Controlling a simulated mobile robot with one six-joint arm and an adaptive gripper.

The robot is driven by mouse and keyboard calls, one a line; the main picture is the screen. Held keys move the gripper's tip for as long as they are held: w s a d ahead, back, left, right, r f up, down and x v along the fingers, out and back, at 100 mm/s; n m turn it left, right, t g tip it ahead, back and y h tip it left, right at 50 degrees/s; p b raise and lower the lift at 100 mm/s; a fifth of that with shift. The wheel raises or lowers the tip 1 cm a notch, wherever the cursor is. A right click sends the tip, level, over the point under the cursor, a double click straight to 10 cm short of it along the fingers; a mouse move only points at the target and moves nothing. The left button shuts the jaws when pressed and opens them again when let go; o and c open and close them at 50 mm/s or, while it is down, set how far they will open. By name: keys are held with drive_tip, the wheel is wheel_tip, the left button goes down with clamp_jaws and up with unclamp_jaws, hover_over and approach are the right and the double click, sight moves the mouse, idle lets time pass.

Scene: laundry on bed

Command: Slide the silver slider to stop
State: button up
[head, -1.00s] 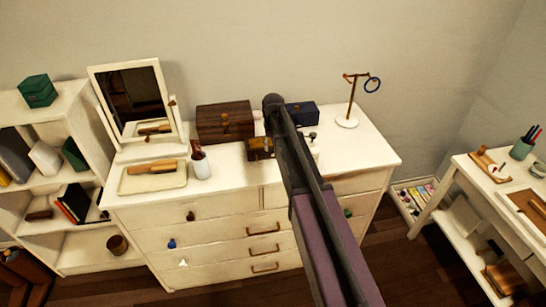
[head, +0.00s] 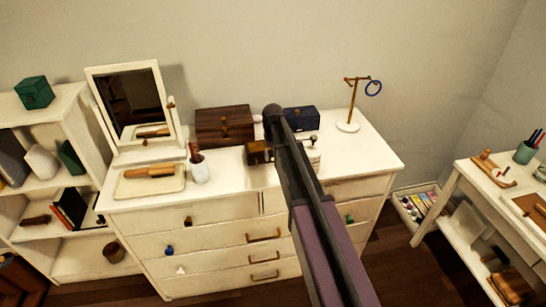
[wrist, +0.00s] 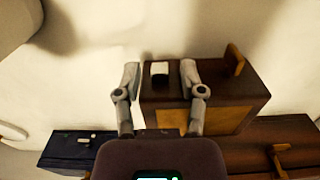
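A small dark brown box with a tan front panel (wrist: 205,113) is in the middle of the wrist view. A pale silver block (wrist: 159,69), which looks like the slider, sits on its upper face near the left end. My gripper (wrist: 160,76) is open, with one finger on each side of the block. A gap shows between the block and each finger. In the head view the small box (head: 258,152) stands on the white dresser, partly behind my arm. The slider and my fingertips are hidden there.
A wooden tab (wrist: 235,58) rises from the box's right end. A larger brown box (head: 225,126) and a navy box (head: 302,118) stand behind on the dresser (head: 222,200). A ring stand (head: 348,126) is to the right.

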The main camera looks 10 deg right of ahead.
clamp_jaws()
drive_tip(key=shift+a, duration=0.95)
drive_tip(key=shift+o, duration=1.5)
unclamp_jaws()
drive_tip(key=shift+d, duration=0.1)
